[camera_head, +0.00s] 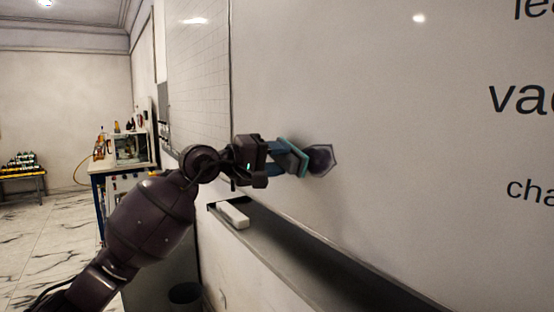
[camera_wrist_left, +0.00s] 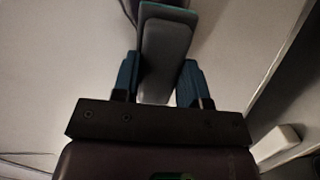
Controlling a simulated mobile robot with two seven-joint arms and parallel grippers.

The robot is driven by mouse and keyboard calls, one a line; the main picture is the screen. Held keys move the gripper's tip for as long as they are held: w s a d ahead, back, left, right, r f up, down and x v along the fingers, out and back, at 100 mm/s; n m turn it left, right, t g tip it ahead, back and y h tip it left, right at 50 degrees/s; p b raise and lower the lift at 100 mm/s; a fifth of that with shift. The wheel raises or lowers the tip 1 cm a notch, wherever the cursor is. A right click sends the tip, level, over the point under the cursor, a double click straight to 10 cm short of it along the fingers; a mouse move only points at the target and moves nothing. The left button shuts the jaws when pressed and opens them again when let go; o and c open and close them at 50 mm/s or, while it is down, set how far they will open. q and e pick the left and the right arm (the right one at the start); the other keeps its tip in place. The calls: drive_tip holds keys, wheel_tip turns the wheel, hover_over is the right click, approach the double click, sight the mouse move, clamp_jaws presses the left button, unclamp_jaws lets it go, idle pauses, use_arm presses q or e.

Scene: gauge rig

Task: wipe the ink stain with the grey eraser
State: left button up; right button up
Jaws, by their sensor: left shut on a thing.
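The ink stain (camera_head: 321,160) is a dark purple patch with an angular outline on the whiteboard (camera_head: 400,150). My left gripper (camera_head: 278,160) is shut on the grey eraser (camera_head: 293,157), which has a teal edge layer facing the board. The eraser is right beside the stain and covers its left edge in the head view; I cannot tell whether it touches the board. In the left wrist view the eraser (camera_wrist_left: 166,52) sits between the two blue fingers, and a bit of dark stain (camera_wrist_left: 130,8) shows past its far end. My right gripper is not in view.
A dark tray (camera_head: 320,262) runs along the board's lower edge, below my gripper. A white block (camera_head: 233,215) lies at its left end, and it also shows in the left wrist view (camera_wrist_left: 276,143). Large black lettering (camera_head: 525,98) is on the board at right.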

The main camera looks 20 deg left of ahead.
sight(290, 160)
use_arm(q)
drive_tip(key=shift+b+x, duration=0.3)
drive_tip(key=shift+x, duration=0.65)
idle(0.3)
drive_tip(key=shift+s+d+r, duration=0.15)
drive_tip(key=shift+s+d, duration=0.15)
drive_tip(key=shift+s+d+p, duration=0.6)
drive_tip(key=shift+s+d, duration=0.05)
drive_tip(key=shift+d, duration=0.05)
drive_tip(key=shift+s+d, duration=0.3)
drive_tip(key=shift+d, duration=0.15)
